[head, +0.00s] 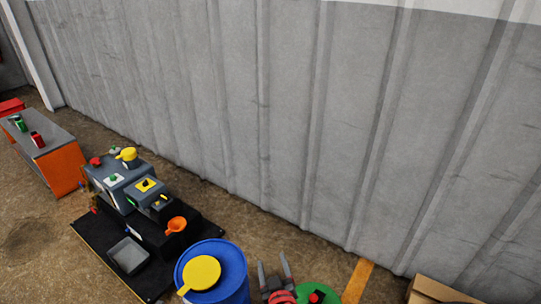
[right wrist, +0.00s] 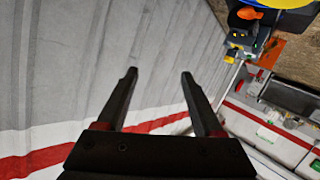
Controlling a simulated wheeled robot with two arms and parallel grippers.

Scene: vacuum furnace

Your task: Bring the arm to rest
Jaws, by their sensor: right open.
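My right gripper (head: 274,272) shows at the bottom of the head view, with its two fingers apart and pointing up. The right wrist view also shows my right gripper (right wrist: 158,74), open, with nothing between its dark fingers. Behind the fingers is the grey corrugated wall; no object touches them. My left gripper is in neither view.
A blue drum (head: 237,283) with a yellow disc (head: 201,272) on it stands left of the gripper. A green round top (head: 318,294) is right of it. The furnace equipment (head: 145,195) sits on a black mat (head: 97,246). A cardboard box (head: 436,291) is at lower right.

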